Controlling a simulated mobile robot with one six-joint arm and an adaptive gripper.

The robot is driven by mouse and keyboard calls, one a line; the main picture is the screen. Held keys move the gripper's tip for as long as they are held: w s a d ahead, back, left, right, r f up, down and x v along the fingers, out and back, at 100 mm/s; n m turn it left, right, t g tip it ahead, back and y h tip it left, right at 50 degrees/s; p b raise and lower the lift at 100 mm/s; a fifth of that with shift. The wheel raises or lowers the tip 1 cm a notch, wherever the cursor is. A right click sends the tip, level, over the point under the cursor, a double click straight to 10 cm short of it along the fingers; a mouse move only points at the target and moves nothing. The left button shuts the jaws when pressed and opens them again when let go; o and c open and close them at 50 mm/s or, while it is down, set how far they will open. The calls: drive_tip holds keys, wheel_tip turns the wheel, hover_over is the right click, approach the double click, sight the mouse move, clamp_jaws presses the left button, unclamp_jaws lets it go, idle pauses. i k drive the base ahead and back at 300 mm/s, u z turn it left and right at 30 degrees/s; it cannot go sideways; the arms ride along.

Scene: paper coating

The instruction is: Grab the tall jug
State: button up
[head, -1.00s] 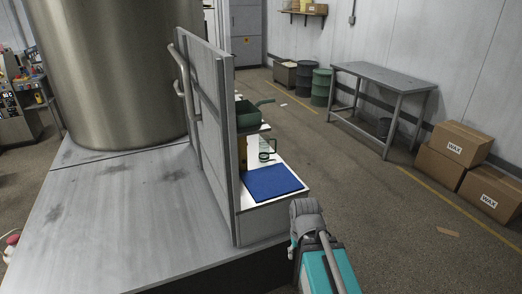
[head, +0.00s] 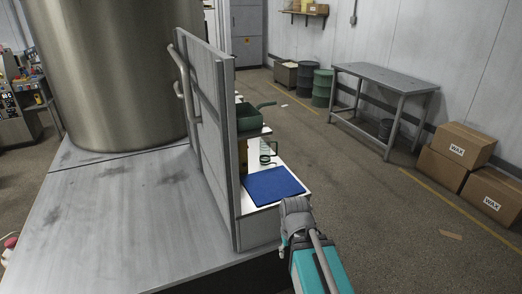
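A tall, clear greenish glass vessel (head: 268,147), which looks like the jug, stands on the white worktop just behind the blue mat. It is small in the picture, and its handle and spout are hard to make out. A smaller clear glass item (head: 265,161) appears close in front of it. My arm, teal with a grey joint, rises from the bottom edge to just right of the mat's near corner. No gripper fingers can be made out, and nothing is seen touching the vessel.
A tall grey panel (head: 208,150) stands left of the worktop and hides part of it. The blue mat (head: 272,186) lies at the worktop's near end. The floor to the right is open, up to a metal table (head: 385,78) and wax boxes (head: 463,143).

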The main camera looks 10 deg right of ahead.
sight(265, 155)
drive_tip(key=i, duration=0.85)
drive_tip(key=z, duration=0.05)
